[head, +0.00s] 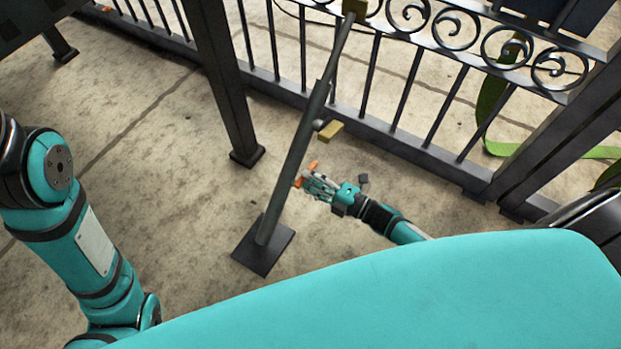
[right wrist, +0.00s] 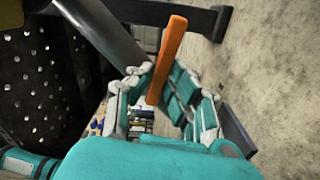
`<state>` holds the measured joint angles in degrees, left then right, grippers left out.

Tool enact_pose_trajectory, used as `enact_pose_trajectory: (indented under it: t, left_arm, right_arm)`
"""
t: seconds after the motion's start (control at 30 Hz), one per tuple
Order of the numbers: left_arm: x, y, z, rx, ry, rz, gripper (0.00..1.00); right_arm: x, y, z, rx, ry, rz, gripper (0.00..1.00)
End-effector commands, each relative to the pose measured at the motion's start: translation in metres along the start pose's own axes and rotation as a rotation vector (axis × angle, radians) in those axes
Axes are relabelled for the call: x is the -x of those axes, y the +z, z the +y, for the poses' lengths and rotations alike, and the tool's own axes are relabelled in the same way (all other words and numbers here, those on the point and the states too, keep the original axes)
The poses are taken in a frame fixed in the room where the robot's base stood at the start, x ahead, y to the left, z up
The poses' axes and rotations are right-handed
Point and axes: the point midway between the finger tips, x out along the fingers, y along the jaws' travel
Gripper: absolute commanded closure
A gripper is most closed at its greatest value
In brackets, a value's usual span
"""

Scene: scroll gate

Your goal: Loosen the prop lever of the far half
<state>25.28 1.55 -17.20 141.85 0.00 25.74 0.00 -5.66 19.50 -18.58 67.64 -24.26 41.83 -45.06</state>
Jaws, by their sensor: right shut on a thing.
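The prop (head: 295,150) is a dark grey slanting pole. It rises from a square foot plate (head: 262,250) on the ground to a brass-coloured block (head: 355,8) at the gate's top. Its orange lever (head: 313,165) sits low on the pole's right side, partly hidden by my fingers. My right gripper (head: 312,184) reaches in from the right and is shut on the lever. In the right wrist view, the orange lever (right wrist: 172,42) stands between the fingers (right wrist: 158,92), beside the grey pole (right wrist: 112,38). My left gripper is outside the picture; only its arm shows.
The scroll gate (head: 400,150) with dark bars and curled ironwork stands behind the prop. A dark post (head: 222,85) is left of the prop, and a heavier post (head: 560,130) is at right. A green strap (head: 490,105) hangs beyond the gate. Bare concrete lies left of the prop.

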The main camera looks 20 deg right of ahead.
Motion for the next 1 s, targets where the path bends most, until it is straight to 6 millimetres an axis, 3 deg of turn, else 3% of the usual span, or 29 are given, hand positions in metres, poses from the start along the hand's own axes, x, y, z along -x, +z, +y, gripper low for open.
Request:
enact_pose_trajectory:
  t: [0.2, 0.23, 0.4, 0.77, 1.0]
  left_arm:
    - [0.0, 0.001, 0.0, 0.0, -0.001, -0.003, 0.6]
    - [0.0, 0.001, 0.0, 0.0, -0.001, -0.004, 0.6]
    - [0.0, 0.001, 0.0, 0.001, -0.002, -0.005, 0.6]
    - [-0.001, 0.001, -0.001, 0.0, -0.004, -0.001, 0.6]
    - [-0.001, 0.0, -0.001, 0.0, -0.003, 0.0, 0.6]
  right_arm:
    - [0.001, 0.0, -0.001, 0.005, -0.002, 0.001, 1.0]
    - [0.001, 0.0, -0.001, 0.006, -0.002, 0.001, 0.82]
    - [0.001, 0.0, -0.001, 0.004, -0.002, 0.001, 0.62]
    - [0.009, 0.0, -0.001, 0.002, -0.003, 0.0, 0.62]
    - [0.055, 0.0, -0.002, 0.002, -0.006, 0.0, 0.62]
